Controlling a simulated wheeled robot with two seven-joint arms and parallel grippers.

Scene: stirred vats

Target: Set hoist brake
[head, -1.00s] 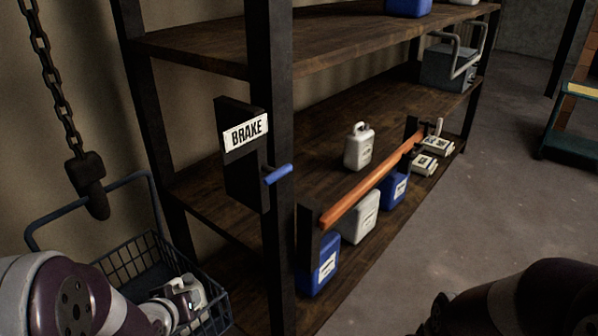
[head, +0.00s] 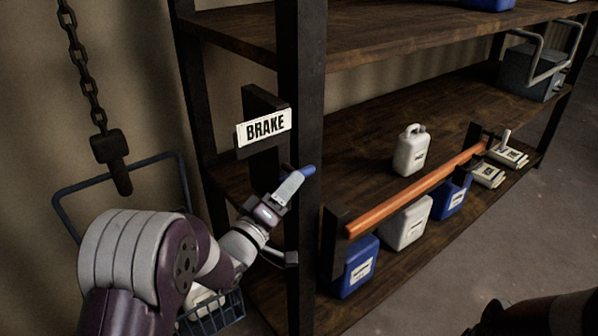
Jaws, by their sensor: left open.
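The brake is a dark upright plate with a white BRAKE sign (head: 264,129), mounted at the shelf's front post. Its lever has a blue handle (head: 307,171) that sticks out to the right below the sign. My left gripper (head: 290,186) is at the handle, its fingers open and overlapping it in the view. Part of the handle is hidden behind the fingers, and I cannot tell whether they touch it. My right gripper is out of view; only part of my right arm shows at the bottom right.
A chain with a dark hook block (head: 111,157) hangs at the left above a blue wire basket (head: 228,308). An orange bar (head: 415,191) runs along the shelf front. White and blue jugs (head: 410,152) stand on the wooden shelves (head: 350,130). The floor at right is clear.

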